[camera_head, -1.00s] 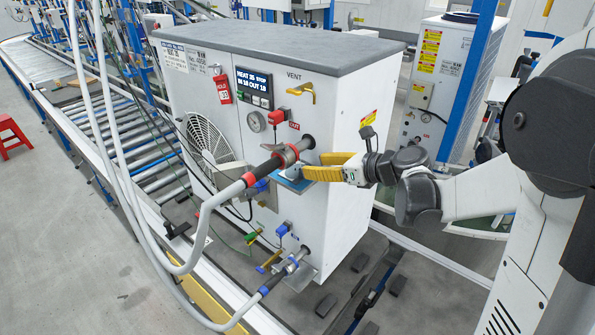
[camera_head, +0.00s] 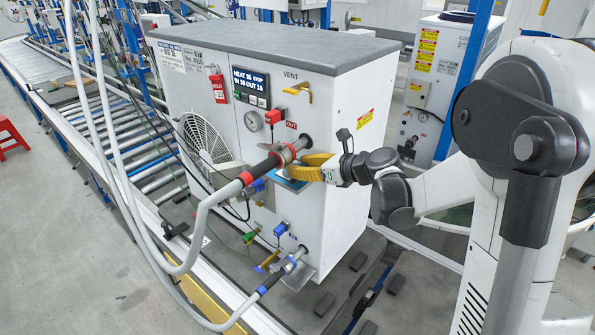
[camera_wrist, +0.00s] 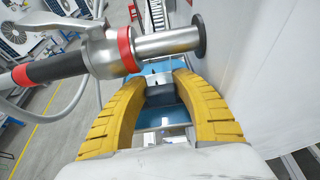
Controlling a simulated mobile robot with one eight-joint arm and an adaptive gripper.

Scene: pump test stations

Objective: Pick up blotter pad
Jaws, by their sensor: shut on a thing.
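The blotter pad (camera_head: 289,184) is a flat blue piece just below the outlet pipe on the front of the white machine. My gripper (camera_head: 293,169) reaches in from the right, its yellow fingers beside and under the pipe coupling. In the wrist view my gripper (camera_wrist: 159,90) has its curved fingers on both sides of a grey grip block above the blue pad (camera_wrist: 163,118). The fingers are shut on this block. The pad's underside is hidden, so I cannot tell whether it still touches its support.
The metal coupling (camera_wrist: 150,47) with red rings and its hose run close above my fingers. The white machine (camera_head: 340,130) stands right beside them. A lower hose (camera_head: 278,278) joins the machine below. Free air lies in front of the machine.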

